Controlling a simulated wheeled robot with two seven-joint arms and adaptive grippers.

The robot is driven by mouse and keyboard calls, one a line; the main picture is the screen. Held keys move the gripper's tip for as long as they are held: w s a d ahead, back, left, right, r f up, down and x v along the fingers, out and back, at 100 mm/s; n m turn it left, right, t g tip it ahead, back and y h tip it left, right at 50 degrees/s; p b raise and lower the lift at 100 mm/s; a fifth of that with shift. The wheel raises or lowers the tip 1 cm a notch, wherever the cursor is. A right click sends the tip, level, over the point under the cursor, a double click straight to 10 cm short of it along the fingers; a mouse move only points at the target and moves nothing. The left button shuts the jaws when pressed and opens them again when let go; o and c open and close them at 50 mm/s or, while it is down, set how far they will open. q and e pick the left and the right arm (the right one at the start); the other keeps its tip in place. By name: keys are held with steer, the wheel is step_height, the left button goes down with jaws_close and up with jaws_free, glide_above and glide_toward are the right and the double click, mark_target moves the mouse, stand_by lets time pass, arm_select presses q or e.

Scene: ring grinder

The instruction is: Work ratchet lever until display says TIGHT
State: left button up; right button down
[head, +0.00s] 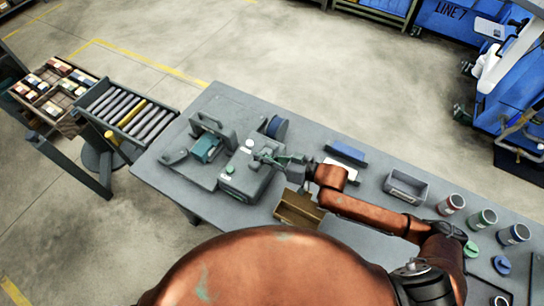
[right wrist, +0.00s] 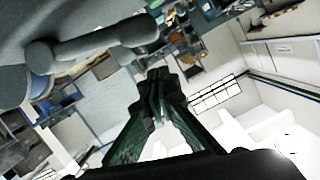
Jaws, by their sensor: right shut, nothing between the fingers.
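A grey machine (head: 245,172) stands on the workbench, with a round white part and a green button on its top. To its left, a grey fixture with a teal block (head: 205,148) stands on the same bench. My right gripper (head: 262,157) is shut and empty, over the right side of the grey machine. In the right wrist view, its dark green fingers (right wrist: 158,88) meet at the tips. A grey bar with a rounded end (right wrist: 95,42) shows beyond them at upper left, apart from the tips; I cannot tell if it is the ratchet lever. No display text is readable. My left gripper is out of view.
A brown tray (head: 298,209) lies in front of my right arm. A grey bin (head: 405,187) and several cans stand to the right. A roller conveyor (head: 128,112) stands left of the bench (head: 160,185).

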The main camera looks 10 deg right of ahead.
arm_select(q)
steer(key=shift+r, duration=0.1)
arm_select(e)
steer(key=shift+s+a+f, duration=0.1)
steer(key=shift+s+f, duration=0.1)
steer(key=shift+f, duration=0.5)
steer(key=shift+s+a+f, duration=0.1)
steer(key=shift+s+f, duration=0.1)
steer(key=shift+f, duration=0.5)
steer(key=shift+d, duration=0.1)
